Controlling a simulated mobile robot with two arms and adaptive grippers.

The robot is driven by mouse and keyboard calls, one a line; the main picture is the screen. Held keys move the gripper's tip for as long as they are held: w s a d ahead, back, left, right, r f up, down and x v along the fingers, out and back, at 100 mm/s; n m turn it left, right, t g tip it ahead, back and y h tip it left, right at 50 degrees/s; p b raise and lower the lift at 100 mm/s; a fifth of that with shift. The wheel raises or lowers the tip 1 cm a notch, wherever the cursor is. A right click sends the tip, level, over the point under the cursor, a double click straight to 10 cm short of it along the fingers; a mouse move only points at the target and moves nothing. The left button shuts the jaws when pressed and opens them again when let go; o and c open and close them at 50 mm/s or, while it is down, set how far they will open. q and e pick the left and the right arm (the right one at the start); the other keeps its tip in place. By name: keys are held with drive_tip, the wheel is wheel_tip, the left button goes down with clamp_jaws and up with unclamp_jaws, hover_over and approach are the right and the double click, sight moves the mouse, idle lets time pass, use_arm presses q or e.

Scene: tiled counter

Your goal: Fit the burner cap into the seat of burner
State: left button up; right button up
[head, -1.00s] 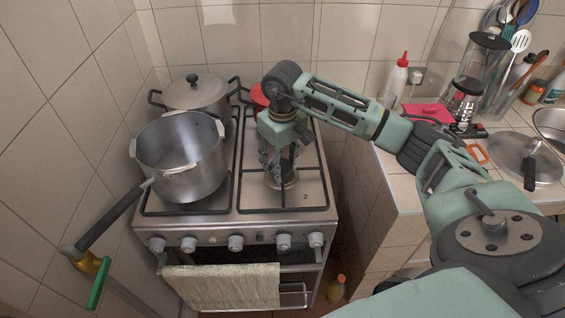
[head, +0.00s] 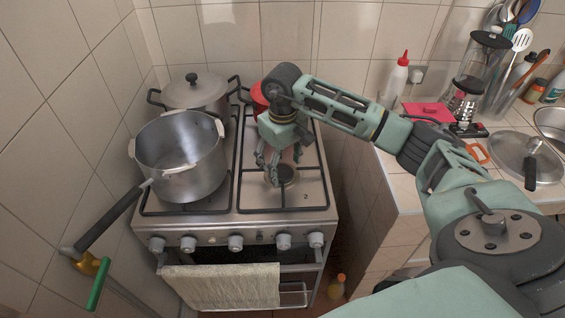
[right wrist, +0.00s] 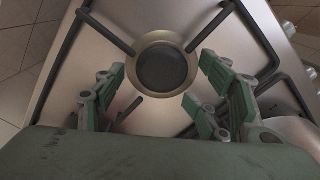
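The burner cap (right wrist: 163,68) is a dark round disc. In the right wrist view it sits inside the pale metal ring of the burner seat (right wrist: 163,38) and looks centred; I cannot tell whether it lies fully flat. In the head view the front right burner (head: 288,173) shows dark in the middle, partly covered by my fingers. My right gripper (head: 276,163) is just above this burner. Its green-padded fingers are apart on either side of the cap in the right wrist view, with nothing between them. My left gripper is not in view.
Black pan-support bars (head: 318,180) surround the burner. A large open pot (head: 180,160) stands on the left burners, with a lidded pot (head: 195,92) behind it. A red pot (head: 259,97) is behind my right wrist. The counter (head: 400,190) is to the right.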

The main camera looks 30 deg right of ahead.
sight(283, 171)
drive_tip(key=shift+r+p, duration=0.45)
drive_tip(key=shift+r, duration=0.1)
drive_tip(key=shift+w+r, duration=0.15)
drive_tip(key=shift+r, duration=0.15)
wheel_tip(283, 171, up, 11)
drive_tip(key=b, duration=0.3)
drive_tip(key=shift+r+b, duration=0.2)
drive_tip(key=shift+b, duration=0.1)
